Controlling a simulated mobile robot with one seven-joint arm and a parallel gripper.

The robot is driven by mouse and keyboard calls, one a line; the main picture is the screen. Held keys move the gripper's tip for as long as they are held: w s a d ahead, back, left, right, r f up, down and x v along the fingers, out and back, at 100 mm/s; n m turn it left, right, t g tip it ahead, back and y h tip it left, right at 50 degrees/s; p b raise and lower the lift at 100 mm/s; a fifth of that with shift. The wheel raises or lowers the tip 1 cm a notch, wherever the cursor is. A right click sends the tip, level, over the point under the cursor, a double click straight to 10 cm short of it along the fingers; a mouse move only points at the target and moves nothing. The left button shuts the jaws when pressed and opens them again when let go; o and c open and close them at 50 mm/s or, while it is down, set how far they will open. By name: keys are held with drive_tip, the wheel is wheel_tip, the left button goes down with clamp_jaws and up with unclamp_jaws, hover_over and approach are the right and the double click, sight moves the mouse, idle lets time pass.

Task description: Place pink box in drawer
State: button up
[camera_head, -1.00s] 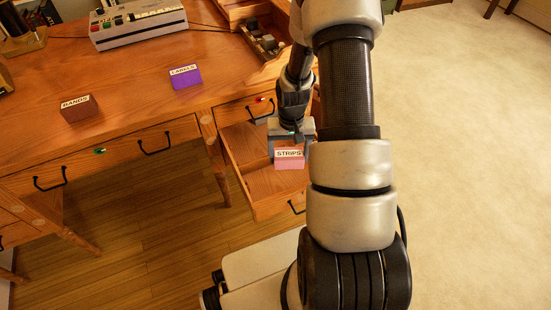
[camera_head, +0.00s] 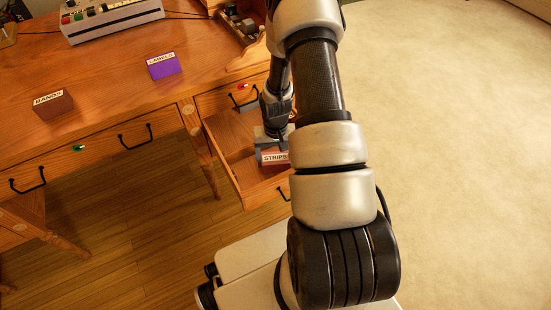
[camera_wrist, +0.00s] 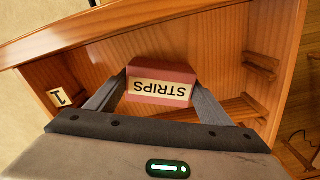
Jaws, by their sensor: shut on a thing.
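The pink box (camera_head: 274,157), labelled STRIPS, is in the open drawer area below the desk's right side. My gripper (camera_head: 272,140) is shut on it from above. In the wrist view the pink box (camera_wrist: 161,82) sits between the two fingers, within the walls of the open drawer (camera_wrist: 215,50). I cannot tell whether the box touches the drawer floor. The open drawer also shows in the head view (camera_head: 228,130), partly hidden by my arm. A small tag marked 1 (camera_wrist: 61,98) is inside it at the left.
A brown box labelled BANDS (camera_head: 53,105) and a purple box labelled LABELS (camera_head: 165,67) stand on the desk (camera_head: 110,75). A closed drawer with a black handle (camera_head: 243,100) is above the open one. A grey device (camera_head: 110,18) stands at the back.

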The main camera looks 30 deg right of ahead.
drive_tip(key=o, duration=1.1)
drive_tip(key=shift+f, duration=0.15)
